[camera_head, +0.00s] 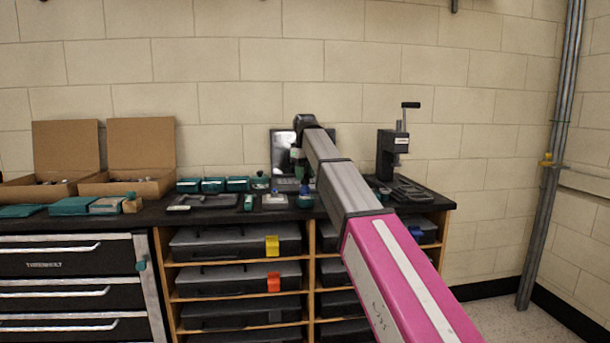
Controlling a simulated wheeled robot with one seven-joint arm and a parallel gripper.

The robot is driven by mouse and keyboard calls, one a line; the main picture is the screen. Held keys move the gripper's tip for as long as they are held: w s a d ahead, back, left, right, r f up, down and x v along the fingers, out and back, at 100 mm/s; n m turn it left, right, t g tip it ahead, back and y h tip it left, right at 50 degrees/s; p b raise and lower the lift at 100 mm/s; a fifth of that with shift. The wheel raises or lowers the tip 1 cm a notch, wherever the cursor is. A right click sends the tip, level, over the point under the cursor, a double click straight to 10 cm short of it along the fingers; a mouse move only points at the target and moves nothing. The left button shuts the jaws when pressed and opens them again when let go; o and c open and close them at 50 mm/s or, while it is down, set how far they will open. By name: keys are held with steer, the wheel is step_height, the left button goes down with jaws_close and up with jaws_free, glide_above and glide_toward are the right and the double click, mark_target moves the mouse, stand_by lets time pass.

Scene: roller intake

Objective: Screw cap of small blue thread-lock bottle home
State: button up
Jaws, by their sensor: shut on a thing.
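The small blue thread-lock bottle (305,201) appears upright on the dark bench top, right of centre, directly below my gripper. My gripper (304,184) points down from the end of my arm and is shut at the top of the bottle, where the cap is. The cap is mostly hidden by the fingers and too small to make out. I cannot tell from here how far the cap is down on the thread.
Teal bins (213,185) and grey trays (210,201) stand left of the bottle. A dark screen (283,152) is behind. An arbor press (393,150) stands to the right. Open cardboard boxes (128,187) fill the bench's left. Shelved cases (237,241) sit below the bench.

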steer(key=o, duration=1.2)
steer(key=n, duration=2)
steer(key=shift+n, duration=0.3)
steer(key=n, duration=0.7)
